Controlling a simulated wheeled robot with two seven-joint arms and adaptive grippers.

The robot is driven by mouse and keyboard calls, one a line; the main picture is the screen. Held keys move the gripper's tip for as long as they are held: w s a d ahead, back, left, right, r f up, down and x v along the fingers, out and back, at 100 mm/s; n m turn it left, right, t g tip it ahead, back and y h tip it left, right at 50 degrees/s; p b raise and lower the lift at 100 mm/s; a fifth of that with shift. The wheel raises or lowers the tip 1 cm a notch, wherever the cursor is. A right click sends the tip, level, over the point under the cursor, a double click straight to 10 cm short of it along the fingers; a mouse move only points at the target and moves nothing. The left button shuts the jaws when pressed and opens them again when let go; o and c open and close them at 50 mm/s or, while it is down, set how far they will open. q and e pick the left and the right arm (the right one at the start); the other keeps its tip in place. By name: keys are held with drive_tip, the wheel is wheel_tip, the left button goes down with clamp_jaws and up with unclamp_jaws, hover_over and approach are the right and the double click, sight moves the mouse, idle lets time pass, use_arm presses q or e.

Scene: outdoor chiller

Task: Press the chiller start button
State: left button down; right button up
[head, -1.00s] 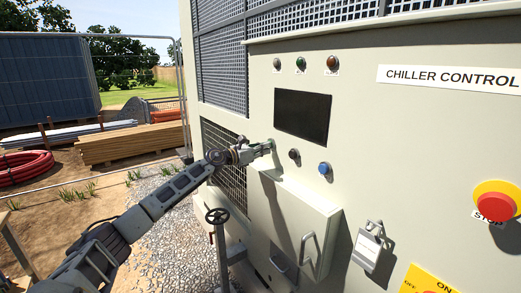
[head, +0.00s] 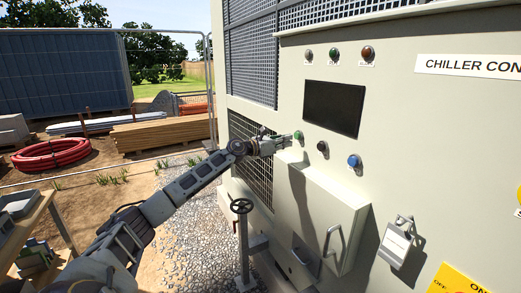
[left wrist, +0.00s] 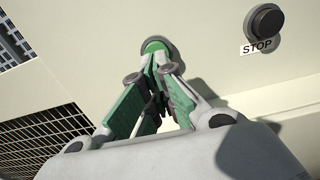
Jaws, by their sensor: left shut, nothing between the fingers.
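The green button (head: 298,135), the chiller start button by its colour, sits on the cream control panel (head: 400,110) below the dark screen. My left gripper (head: 289,139) is shut and empty, just left of this button and pointing at it. In the left wrist view the fingertips (left wrist: 153,66) overlap the lower edge of the green button (left wrist: 155,46). I cannot tell whether they touch it. The black button (head: 322,146) to its right shows in the left wrist view with a STOP label (left wrist: 257,46). My right gripper is not in view.
A blue button (head: 354,161) is further right. A box with a handle (head: 325,215) juts out below the buttons, close under my left gripper. A handwheel valve (head: 241,206) stands below my forearm. A wooden table (head: 45,230) is at lower left.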

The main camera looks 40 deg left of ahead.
use_arm(q)
drive_tip(key=b+v, duration=0.5)
drive_tip(key=v, duration=0.5)
drive_tip(key=shift+s+a, duration=0.2)
drive_tip(key=shift+s, duration=0.1)
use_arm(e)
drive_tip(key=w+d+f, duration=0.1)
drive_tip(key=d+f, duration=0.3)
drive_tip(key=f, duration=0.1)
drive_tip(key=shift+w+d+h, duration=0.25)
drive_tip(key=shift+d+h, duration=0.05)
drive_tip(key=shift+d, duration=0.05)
use_arm(q)
drive_tip(key=shift+f, duration=0.1)
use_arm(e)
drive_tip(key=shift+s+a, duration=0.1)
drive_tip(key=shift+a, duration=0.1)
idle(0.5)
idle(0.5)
